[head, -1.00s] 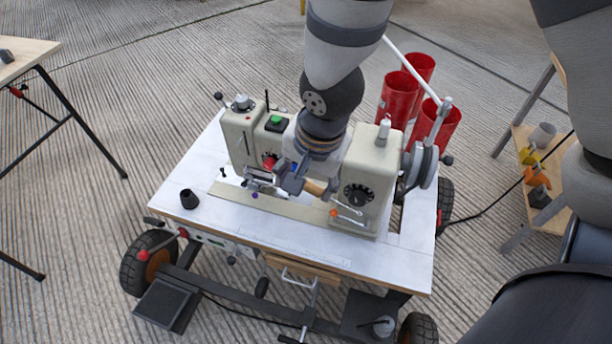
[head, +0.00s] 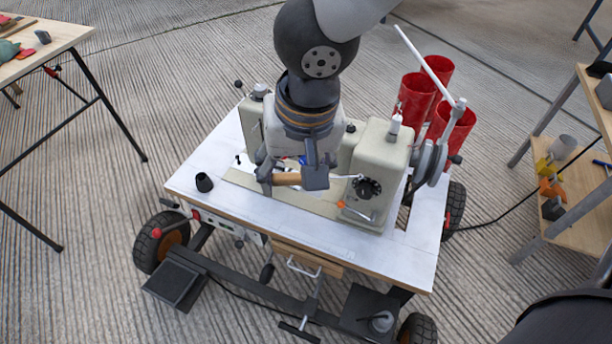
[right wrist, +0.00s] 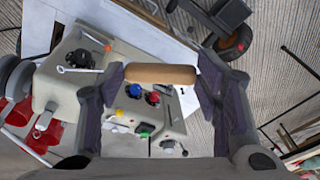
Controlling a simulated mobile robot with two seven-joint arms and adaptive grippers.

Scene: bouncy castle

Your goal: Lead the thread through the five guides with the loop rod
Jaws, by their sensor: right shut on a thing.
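The loop rod has a wooden handle (head: 287,180) and a thin pale shaft pointing right, ending near the machine's dark dial. My right gripper (head: 291,179) is shut on this handle, above the front of the cream sewing machine (head: 378,165). In the right wrist view the handle (right wrist: 160,74) lies across between the two fingers, and the shaft shows left of them, with a small loop (right wrist: 62,69) at its tip. A metal fitting with an orange end (head: 342,204), perhaps a guide, sits low on the machine. I cannot make out the thread. My left gripper is out of view.
The machine stands on a wheeled white table (head: 330,240). A small black cone (head: 204,182) stands at its left. Red tubes (head: 416,95) and a white slanted rod (head: 425,65) rise behind it. A wooden shelf (head: 575,215) is at right, another table at left.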

